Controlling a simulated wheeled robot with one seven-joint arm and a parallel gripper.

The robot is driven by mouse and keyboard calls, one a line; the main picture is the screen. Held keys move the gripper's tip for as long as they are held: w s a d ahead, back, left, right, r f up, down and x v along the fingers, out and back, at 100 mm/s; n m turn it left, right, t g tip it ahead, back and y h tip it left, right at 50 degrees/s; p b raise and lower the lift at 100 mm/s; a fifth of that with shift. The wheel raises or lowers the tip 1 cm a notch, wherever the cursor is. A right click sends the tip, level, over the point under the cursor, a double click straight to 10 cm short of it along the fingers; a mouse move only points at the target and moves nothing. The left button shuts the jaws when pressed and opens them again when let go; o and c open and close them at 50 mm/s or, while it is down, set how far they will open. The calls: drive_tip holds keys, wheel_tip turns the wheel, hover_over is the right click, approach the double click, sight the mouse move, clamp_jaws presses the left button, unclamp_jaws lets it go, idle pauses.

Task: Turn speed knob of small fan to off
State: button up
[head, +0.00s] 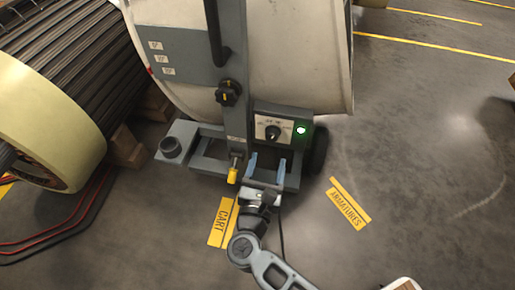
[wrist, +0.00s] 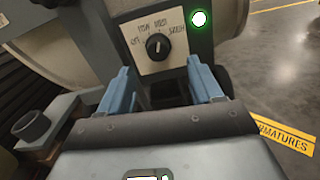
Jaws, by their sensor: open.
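The speed knob (head: 273,132) is a round black dial on a pale label plate, on the grey control box low on the drum-shaped fan (head: 285,60). In the wrist view the knob (wrist: 157,46) sits just beyond and between my fingertips. Its light mark seems to point roughly up; the plate's lettering is small, with what looks like OFF at the left. My gripper (head: 267,167) is open and empty, its two blue fingers apart, in front of and below the knob, apparently not touching it. The fingers also show in the wrist view (wrist: 160,72).
A green light (head: 301,130) glows right of the knob. A black clamp knob (head: 228,93) and a yellow-tipped pin (head: 232,175) are on the upright to the left. A large ribbed rotor (head: 60,90) stands at left. Open floor (head: 430,150) lies to the right.

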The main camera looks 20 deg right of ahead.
sight(271, 138)
drive_tip(key=shift+m, duration=0.3)
drive_tip(key=shift+a+f+b+x, duration=0.15)
drive_tip(key=shift+b+x, duration=0.2)
drive_tip(key=shift+x, duration=1.7)
drive_tip(key=shift+a+f+b+x, duration=0.15)
drive_tip(key=shift+b+x, duration=0.2)
drive_tip(key=shift+x, duration=1.75)
drive_tip(key=shift+w+d, duration=0.1)
drive_tip(key=shift+w, duration=0.05)
drive_tip(key=shift+c, duration=0.5)
drive_tip(key=c, duration=1)
drive_tip(key=shift+o, duration=0.2)
